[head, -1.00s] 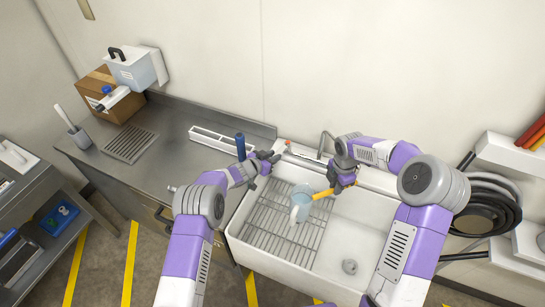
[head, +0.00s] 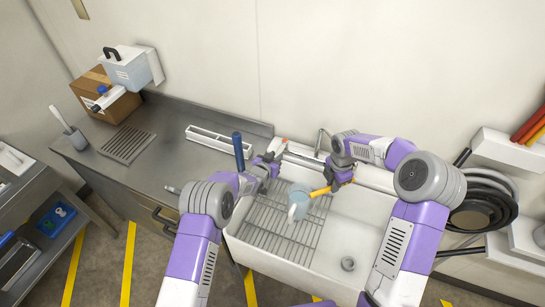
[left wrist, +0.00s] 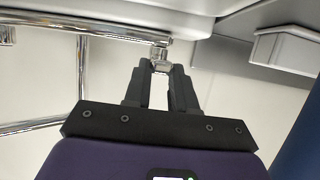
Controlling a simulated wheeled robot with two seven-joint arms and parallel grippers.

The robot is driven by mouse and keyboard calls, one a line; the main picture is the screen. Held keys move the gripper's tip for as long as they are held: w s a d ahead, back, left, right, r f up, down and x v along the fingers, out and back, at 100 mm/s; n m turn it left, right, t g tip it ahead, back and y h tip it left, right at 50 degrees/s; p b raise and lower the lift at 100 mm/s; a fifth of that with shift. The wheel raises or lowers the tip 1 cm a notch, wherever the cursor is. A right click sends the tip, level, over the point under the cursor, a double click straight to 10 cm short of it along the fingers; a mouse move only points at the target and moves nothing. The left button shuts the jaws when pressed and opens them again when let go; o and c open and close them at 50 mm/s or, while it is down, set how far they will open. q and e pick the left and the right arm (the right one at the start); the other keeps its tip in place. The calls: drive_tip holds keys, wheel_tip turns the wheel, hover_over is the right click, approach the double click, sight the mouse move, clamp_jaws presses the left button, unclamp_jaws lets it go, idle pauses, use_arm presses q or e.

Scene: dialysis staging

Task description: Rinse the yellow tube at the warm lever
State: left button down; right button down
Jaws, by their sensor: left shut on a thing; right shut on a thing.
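My left gripper (head: 276,153) is at the back left edge of the sink, beside the red-marked lever (head: 286,141). In the left wrist view its fingers (left wrist: 161,72) are shut on a small metal lever end (left wrist: 158,55). My right gripper (head: 341,180) is shut on the yellow tube (head: 320,192) and holds it over the sink, tilted down to the left. The tube's lower end meets a pale blue translucent vessel (head: 301,197); I cannot tell whether it is inside it. The tap spout (head: 322,138) stands behind, left of my right gripper.
The white sink (head: 345,225) has a wire rack (head: 270,232) on its left; its right half is clear around the drain (head: 348,263). A blue upright object (head: 238,150) and a white tray (head: 220,140) are on the counter left of my left gripper.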

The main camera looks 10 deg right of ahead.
use_arm(q)
drive_tip(key=shift+d+r, duration=0.1)
drive_tip(key=shift+d, duration=0.1)
drive_tip(key=c, duration=0.9)
unclamp_jaws()
drive_tip(key=shift+a, duration=0.1)
drive_tip(key=v, duration=1.2)
drive_tip(key=shift+s, duration=0.1)
drive_tip(key=shift+f+b, duration=0.85)
use_arm(e)
drive_tip(key=s+a, duration=0.3)
drive_tip(key=a, duration=0.4)
drive_tip(key=shift+a, duration=0.15)
